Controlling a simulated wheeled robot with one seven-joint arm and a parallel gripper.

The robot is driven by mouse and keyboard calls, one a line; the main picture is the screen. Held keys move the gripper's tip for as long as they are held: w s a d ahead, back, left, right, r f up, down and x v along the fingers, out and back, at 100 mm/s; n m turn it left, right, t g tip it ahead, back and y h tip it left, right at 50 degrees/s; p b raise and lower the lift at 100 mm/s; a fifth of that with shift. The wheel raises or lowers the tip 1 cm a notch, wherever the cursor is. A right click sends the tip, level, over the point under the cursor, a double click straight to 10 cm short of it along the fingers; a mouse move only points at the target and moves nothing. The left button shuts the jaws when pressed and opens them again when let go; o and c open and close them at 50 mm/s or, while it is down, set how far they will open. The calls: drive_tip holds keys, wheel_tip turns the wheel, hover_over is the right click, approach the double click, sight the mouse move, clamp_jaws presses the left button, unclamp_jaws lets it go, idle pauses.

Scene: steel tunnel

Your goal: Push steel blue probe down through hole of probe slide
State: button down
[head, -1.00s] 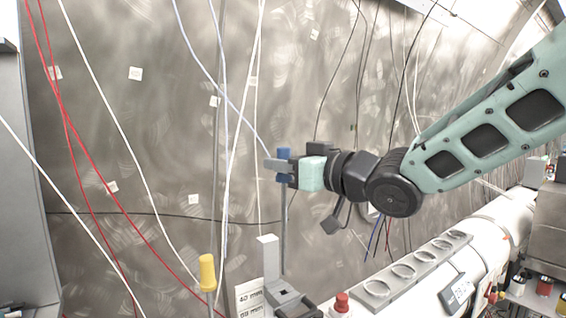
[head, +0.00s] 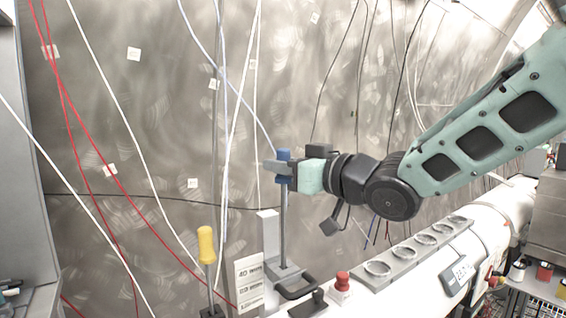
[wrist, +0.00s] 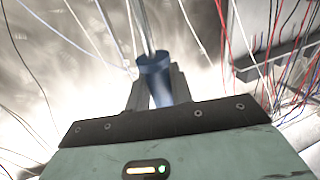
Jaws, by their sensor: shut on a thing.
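The steel blue probe has a blue handle (head: 284,155) and a thin grey rod (head: 284,225) hanging upright below it. My gripper (head: 277,167) is shut on the blue handle, coming from the right. The handle also shows between the fingers in the wrist view (wrist: 157,80), with the rod running to the top edge. The probe slide (head: 268,238) is grey, with an upright post and a low block, below the gripper. The rod's lower end meets the slide's block, just right of the post. I cannot tell whether the tip is in the hole; the hole is hidden.
A yellow-handled probe (head: 206,245) stands left of the slide, near a label plate (head: 249,283). A red button (head: 342,281) and a tray with round holes (head: 415,252) lie right. Red and white cables hang before the steel wall, some close behind the probe.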

sight(283, 250)
drive_tip(key=shift+f+b, duration=7.65)
drive_tip(key=shift+f, duration=1)
drive_tip(key=c, duration=1.1)
unclamp_jaws()
drive_tip(key=shift+c, duration=0.2)
drive_tip(key=b+v, duration=0.3)
drive_tip(key=v, duration=1.4)
wheel_tip(283, 250, down, 16)
drive_tip(key=s+m+g+h, duration=0.3)
drive_tip(key=g+h, duration=0.1)
drive_tip(key=h, duration=0.5)
drive_tip(key=s+f+g+h, duration=0.2)
drive_tip(key=s+f+g, duration=0.2)
drive_tip(key=s, duration=0.4)
drive_tip(key=s+d+f+n+g+h, duration=0.1)
drive_tip(key=s+f+g+h, duration=0.1)
drive_tip(key=s, duration=0.6)
wheel_tip(283, 250, down, 2)
drive_tip(key=shift+s+f+g, duration=0.1)
drive_tip(key=shift+s+g, duration=0.3)
drive_tip(key=shift+g, duration=0.5)
